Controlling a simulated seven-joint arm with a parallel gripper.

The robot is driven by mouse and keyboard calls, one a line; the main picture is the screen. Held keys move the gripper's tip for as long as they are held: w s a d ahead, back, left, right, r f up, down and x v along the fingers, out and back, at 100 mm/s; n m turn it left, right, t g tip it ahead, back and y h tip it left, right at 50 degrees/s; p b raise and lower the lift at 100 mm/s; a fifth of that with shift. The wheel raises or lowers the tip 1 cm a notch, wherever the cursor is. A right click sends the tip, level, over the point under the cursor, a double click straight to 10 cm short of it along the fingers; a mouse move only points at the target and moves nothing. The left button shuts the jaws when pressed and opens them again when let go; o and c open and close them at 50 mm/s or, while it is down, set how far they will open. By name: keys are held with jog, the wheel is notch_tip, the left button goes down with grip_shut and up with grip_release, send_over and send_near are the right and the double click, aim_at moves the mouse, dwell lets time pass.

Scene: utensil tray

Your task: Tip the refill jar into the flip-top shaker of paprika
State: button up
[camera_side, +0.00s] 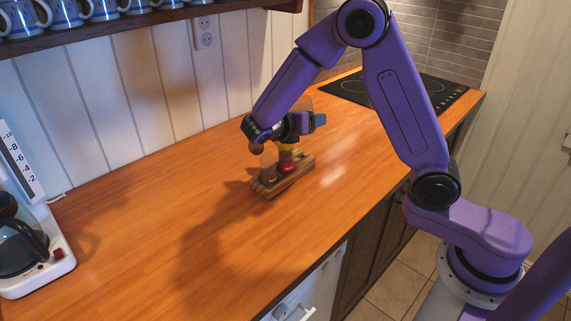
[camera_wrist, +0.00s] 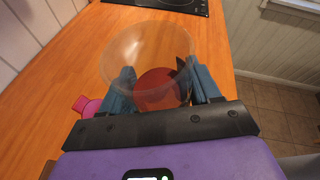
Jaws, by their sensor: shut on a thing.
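My gripper (camera_side: 308,123) is above the right end of a small wooden rack (camera_side: 270,191) on the counter. In the wrist view my gripper (camera_wrist: 160,80) has its blue fingers on either side of a clear round jar (camera_wrist: 135,50), with red matter at its bottom. I take this for the refill jar; its tilt is hard to tell. In the rack, a container with red contents (camera_side: 287,167) and a yellow upper part stands just below my gripper. A glass container with a brown round top (camera_side: 256,148) stands left of it.
A pink object (camera_wrist: 88,105) shows beside the left finger in the wrist view. A coffee maker (camera_side: 38,262) stands at the far left, a black cooktop (camera_side: 395,92) at the back right. A shelf of mugs (camera_side: 105,8) hangs above. The counter between is clear.

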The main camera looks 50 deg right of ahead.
aim_at(308, 105)
jog(key=shift+r, duration=1.95)
jog(key=shift+s, duration=0.1)
